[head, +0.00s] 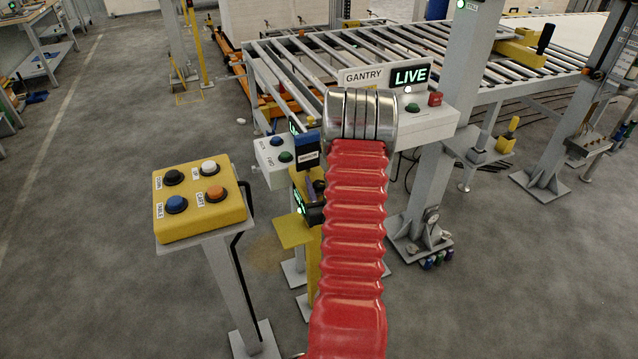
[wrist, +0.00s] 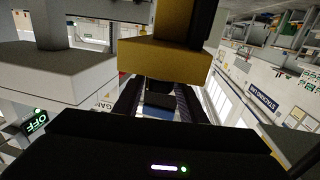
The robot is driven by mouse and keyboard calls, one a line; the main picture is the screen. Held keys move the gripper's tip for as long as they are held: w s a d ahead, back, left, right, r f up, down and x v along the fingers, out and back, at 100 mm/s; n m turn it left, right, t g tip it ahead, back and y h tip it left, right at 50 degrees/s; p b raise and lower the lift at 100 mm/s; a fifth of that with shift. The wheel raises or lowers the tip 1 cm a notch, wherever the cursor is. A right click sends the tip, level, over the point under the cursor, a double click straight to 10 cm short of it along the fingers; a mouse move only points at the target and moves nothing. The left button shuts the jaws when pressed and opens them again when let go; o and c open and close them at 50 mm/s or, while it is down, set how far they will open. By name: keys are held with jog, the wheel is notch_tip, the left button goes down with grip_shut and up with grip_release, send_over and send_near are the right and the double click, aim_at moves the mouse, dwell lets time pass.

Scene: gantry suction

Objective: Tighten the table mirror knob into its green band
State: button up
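No table mirror knob or green band can be made out for certain in either view. My gripper (wrist: 161,100) shows in the wrist view as two dark fingers with purple inner edges, standing apart. A blue and black piece lies between them in the picture; whether they touch it cannot be told. In the head view my red ribbed arm hides most of the gripper. A dark blue labelled box (head: 307,152) stands just left of my arm's metal rings. A yellow block (wrist: 165,58) shows just beyond the fingers in the wrist view.
A yellow button box (head: 199,226) on a post stands at left. A white box (head: 272,165) with blue and green buttons is behind my arm. A GANTRY panel (head: 440,119) with a LIVE sign is beyond, before a roller conveyor (head: 330,55). Open floor lies at lower right.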

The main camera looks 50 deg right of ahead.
jog(key=c, duration=0.7)
jog(key=shift+m+g+h, duration=0.6)
jog(key=shift+h, duration=0.1)
jog(key=shift+m+g+h, duration=0.5)
jog(key=shift+g, duration=0.1)
jog(key=o, duration=1)
jog(key=shift+s, duration=0.1)
jog(key=shift+o, duration=0.2)
